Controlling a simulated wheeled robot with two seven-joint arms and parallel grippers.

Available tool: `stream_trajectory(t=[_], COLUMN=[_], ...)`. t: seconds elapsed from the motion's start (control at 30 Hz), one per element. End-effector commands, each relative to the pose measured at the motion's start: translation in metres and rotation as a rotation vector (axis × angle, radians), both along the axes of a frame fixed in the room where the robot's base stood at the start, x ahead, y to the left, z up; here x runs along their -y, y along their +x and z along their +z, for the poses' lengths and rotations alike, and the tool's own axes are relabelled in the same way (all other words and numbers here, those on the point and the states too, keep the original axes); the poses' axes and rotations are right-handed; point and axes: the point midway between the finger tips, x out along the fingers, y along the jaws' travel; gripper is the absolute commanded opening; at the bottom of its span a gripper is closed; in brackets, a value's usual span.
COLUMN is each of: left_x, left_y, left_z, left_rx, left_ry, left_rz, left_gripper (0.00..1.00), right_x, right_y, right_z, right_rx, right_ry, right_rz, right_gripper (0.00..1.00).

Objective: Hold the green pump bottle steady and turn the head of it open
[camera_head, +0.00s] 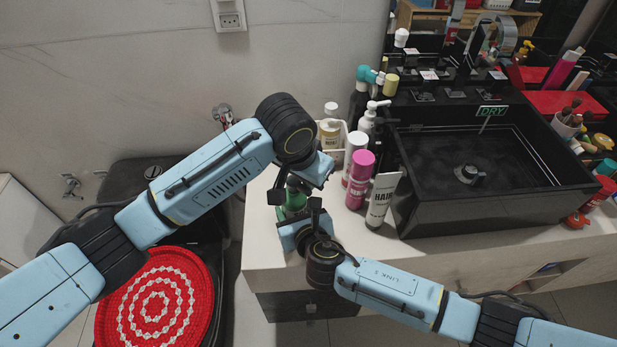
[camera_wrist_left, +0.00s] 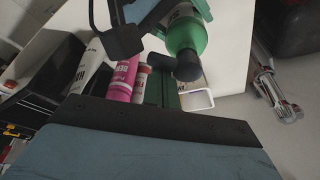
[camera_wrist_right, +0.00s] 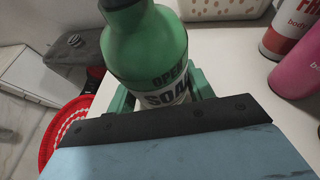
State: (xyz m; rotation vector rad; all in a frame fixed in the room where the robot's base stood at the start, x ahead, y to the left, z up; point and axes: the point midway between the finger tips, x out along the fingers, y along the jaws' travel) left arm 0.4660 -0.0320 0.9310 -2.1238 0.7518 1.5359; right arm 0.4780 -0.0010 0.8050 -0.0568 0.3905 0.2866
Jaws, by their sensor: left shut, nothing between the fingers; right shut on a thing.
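The green pump bottle (camera_head: 294,199) stands upright near the counter's left end, partly hidden by my arms. Its green body and the words "OPEN SOAP" (camera_wrist_right: 166,90) show in the right wrist view. My right gripper (camera_head: 297,213) is shut on the bottle's body, with its fingers on either side (camera_wrist_right: 163,98). My left gripper (camera_head: 294,182) is over the top of the bottle, shut and empty. In the left wrist view its fingers (camera_wrist_left: 162,90) are close together beside the black pump head (camera_wrist_left: 187,66); whether they touch it I cannot tell.
A pink bottle (camera_head: 358,185), a white hair tube (camera_head: 381,200) and a white caddy (camera_head: 341,129) stand right of the bottle. The black sink (camera_head: 480,206) lies further right. A red round mat (camera_head: 170,325) is on the left. The counter's front edge is close.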

Motion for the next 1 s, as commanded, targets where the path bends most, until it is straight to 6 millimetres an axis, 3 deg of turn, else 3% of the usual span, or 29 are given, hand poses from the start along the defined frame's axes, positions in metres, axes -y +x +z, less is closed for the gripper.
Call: stream_trajectory(t=[0.47,0.87,1.0], left_x=[-0.003,0.025,0.019], left_y=[0.016,0.042,0.036], left_z=[0.002,0.002,0.029], left_rx=[0.002,0.002,0.004], left_ry=[-0.001,-0.001,-0.004], left_rz=[0.000,0.000,-0.002], left_gripper=[0.00,0.00,0.00], right_x=[0.001,0.001,0.001], right_y=[-0.001,-0.001,-0.001], right_z=[-0.002,-0.002,-0.002], right_rx=[-0.002,-0.002,-0.002], right_ry=[-0.002,-0.002,-0.002], right_rz=[-0.001,-0.001,-0.001], right_gripper=[0.19,0.19,0.19])
